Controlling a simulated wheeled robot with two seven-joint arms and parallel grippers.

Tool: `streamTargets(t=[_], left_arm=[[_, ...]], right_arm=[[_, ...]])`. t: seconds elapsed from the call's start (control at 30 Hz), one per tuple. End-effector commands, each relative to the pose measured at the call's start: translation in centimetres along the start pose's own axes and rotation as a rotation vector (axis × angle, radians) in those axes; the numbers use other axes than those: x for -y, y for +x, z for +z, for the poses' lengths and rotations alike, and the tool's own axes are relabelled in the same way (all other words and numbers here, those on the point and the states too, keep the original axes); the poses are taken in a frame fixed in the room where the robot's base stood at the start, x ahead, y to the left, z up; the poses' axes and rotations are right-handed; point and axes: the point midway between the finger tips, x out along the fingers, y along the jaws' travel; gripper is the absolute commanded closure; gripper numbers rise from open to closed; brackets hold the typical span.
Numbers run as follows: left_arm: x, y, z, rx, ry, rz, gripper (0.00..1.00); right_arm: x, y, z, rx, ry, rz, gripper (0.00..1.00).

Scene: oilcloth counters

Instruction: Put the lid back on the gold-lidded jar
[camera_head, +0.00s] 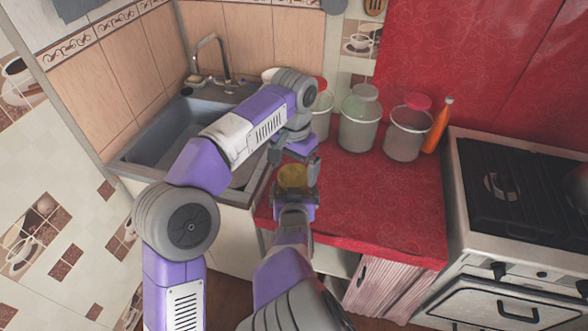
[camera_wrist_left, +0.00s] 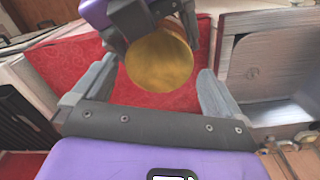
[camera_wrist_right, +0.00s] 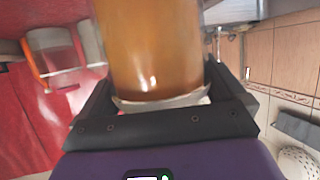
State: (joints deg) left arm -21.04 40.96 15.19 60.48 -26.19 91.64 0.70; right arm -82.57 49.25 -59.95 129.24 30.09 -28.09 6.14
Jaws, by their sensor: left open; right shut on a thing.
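The jar (camera_wrist_right: 155,50) is amber-brown and stands between the fingers of my right gripper (camera_wrist_right: 160,105), which is shut on it. A pale band shows low on the jar. Its top is out of the right wrist view. A round gold face (camera_wrist_left: 158,62), which looks like the lid, is at the jar's end in the left wrist view; whether it is fully seated I cannot tell. In the head view the gold top (camera_head: 292,178) shows between the two grippers. My left gripper (camera_head: 296,160) is open just above it, its fingers on either side and apart from it.
A red counter (camera_head: 375,210) lies under the arms. Several lidded canisters (camera_head: 360,118) and an orange bottle (camera_head: 438,125) stand at its back. A sink (camera_head: 180,130) is on the left and a stove (camera_head: 520,190) on the right. The counter's front right is clear.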

Motion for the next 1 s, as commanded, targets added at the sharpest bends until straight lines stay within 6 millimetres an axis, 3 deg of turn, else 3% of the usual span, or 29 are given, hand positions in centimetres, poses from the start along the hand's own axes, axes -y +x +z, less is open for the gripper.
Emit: streamTargets(t=[0.2, 0.57, 1.0], left_arm=[[-0.1, -2.6, -0.1, -0.002, 0.001, 0.000, 0.00], [0.0, -3.0, 0.0, 0.000, -0.003, 0.000, 0.00], [-0.1, -6.4, 0.0, 0.001, -0.325, 0.000, 0.00]], right_arm=[[0.1, 0.0, -0.3, -0.007, 0.002, -0.002, 0.88], [0.1, 0.0, -0.3, -0.007, 0.002, -0.002, 0.88], [0.1, 0.0, -0.3, -0.007, 0.002, -0.002, 0.88]])
